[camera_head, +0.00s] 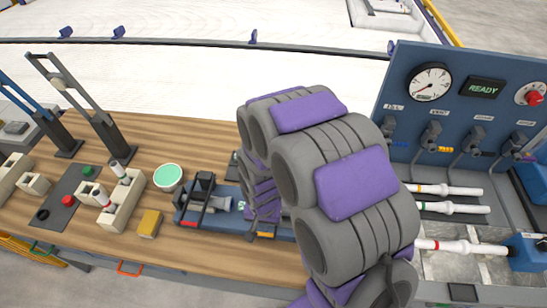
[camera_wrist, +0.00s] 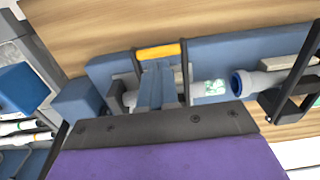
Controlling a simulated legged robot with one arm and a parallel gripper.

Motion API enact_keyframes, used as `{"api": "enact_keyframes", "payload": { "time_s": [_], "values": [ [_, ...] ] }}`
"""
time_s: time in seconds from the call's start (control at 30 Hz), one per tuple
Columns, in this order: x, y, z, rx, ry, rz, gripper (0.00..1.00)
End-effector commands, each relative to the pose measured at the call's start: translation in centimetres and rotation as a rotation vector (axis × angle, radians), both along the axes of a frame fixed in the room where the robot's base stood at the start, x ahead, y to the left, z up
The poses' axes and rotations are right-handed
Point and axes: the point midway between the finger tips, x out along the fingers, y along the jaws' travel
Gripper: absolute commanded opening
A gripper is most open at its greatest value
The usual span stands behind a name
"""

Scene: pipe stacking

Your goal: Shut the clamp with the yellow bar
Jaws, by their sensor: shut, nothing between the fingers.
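The clamp with the yellow bar (camera_wrist: 160,51) is on the blue fixture (camera_wrist: 215,52). Its bar joins two dark side arms and lies across the fixture's edge. In the head view the bar (camera_head: 266,234) shows low beside my arm, near the bench's front. My gripper (camera_wrist: 156,72) is shut and empty, its blue-grey fingers between the side arms, close to the bar. I cannot tell whether they touch. A white pipe with a green print (camera_wrist: 209,88) lies in the fixture, near a blue-grey collar (camera_wrist: 258,84). My arm hides much of the clamp in the head view.
A second, black clamp (camera_head: 204,183) stands raised at the fixture's left end. A yellow block (camera_head: 149,224), a green-topped round container (camera_head: 168,176) and a beige pipe holder (camera_head: 123,205) are farther left. A gauge panel (camera_head: 460,110) and several white pipes are at right.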

Motion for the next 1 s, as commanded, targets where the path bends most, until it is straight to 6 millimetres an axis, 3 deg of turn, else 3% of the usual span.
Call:
{"api": "enact_keyframes", "payload": {
  "time_s": [0.17,0.8,1.0],
  "values": [
    [0.0,0.0,0.6,0.000,-0.001,0.000,0.00],
    [0.1,0.0,6.4,0.002,-0.002,0.000,0.00],
    [0.1,0.0,7.0,0.001,-0.001,0.001,0.00]
  ]
}}
